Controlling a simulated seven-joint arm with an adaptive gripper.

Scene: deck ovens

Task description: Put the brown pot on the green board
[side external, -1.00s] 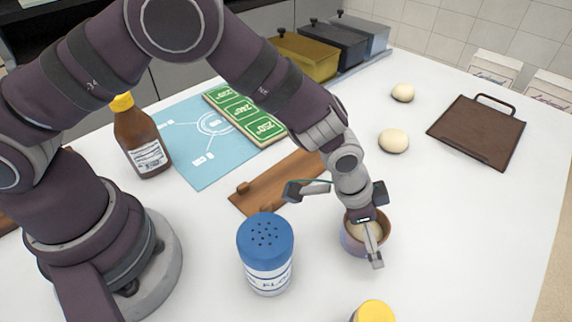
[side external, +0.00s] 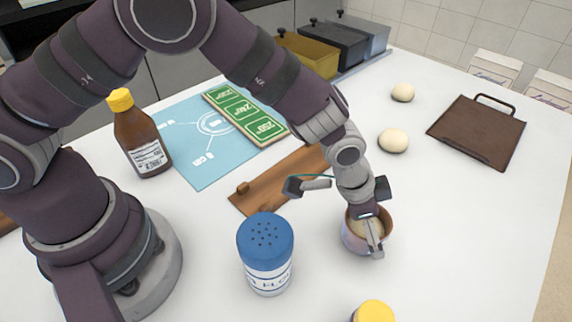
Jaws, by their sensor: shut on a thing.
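The brown pot (side external: 352,240) is a small round copper-brown vessel on the white table, right of centre, with something pale inside. My gripper (side external: 373,230) is over the pot from above and shut on its near right wall. One fingertip shows against the outside of the wall; the other is hidden. I cannot tell whether the pot is clear of the table. The green board (side external: 243,115) is a flat panel with white number labels, lying at the back left, partly on a light blue sheet.
A blue-capped shaker (side external: 266,255) stands left of the pot. A yellow cap (side external: 374,311) shows at the front edge. A wooden board (side external: 275,185) lies between pot and green board. A brown bottle (side external: 140,140), dough balls (side external: 393,141) and a dark brown board (side external: 478,132) stand further off.

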